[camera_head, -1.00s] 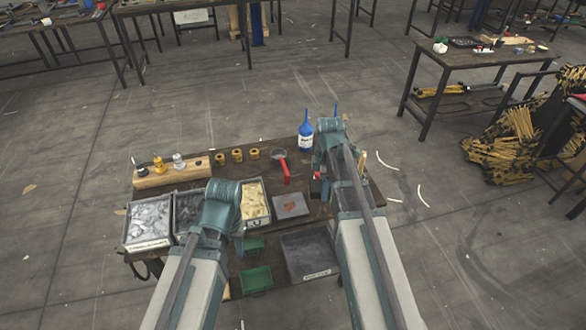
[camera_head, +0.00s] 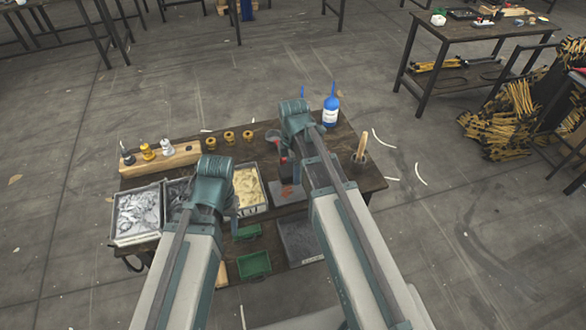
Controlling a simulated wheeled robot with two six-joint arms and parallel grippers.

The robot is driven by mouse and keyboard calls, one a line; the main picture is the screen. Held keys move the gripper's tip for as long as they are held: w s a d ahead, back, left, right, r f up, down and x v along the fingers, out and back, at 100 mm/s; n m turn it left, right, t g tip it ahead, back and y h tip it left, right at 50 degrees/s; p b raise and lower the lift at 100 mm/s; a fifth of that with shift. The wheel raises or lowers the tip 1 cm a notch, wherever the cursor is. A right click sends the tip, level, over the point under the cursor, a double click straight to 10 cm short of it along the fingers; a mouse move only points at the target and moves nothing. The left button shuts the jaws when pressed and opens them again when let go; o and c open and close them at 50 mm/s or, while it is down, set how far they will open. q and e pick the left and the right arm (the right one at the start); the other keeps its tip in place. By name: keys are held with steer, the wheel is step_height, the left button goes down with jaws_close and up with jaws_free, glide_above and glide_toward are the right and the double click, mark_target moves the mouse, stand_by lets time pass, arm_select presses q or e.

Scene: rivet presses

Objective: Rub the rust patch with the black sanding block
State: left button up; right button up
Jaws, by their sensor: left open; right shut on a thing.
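The rust patch (camera_head: 287,191) is a reddish-brown mark on a grey plate (camera_head: 276,200) near the middle of the bench. My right arm hides the plate's right part. My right gripper (camera_head: 284,172) is over the plate's back edge, close to the patch. It is shut on a dark thing, mostly hidden behind the wrist, which looks like the black sanding block; I cannot tell if it touches the plate. My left gripper (camera_head: 235,208) is open and empty, left of the plate, by the front of the bin of yellowish material (camera_head: 249,186).
Blue bottles (camera_head: 331,112) stand at the back, and a pot with a wooden handle (camera_head: 360,158) at the right. Green trays (camera_head: 254,264) and a dark grey bin (camera_head: 298,240) are in front. A wooden rack (camera_head: 165,160) stands back left.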

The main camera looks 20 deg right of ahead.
mark_target(292, 188)
steer(key=shift+f+b, duration=1.65)
steer(key=shift+f, duration=0.35)
steer(key=shift+f+b, duration=0.95)
steer(key=shift+a, duration=0.15)
steer(key=shift+a+r, duration=0.1)
steer(key=shift+a, duration=1.55)
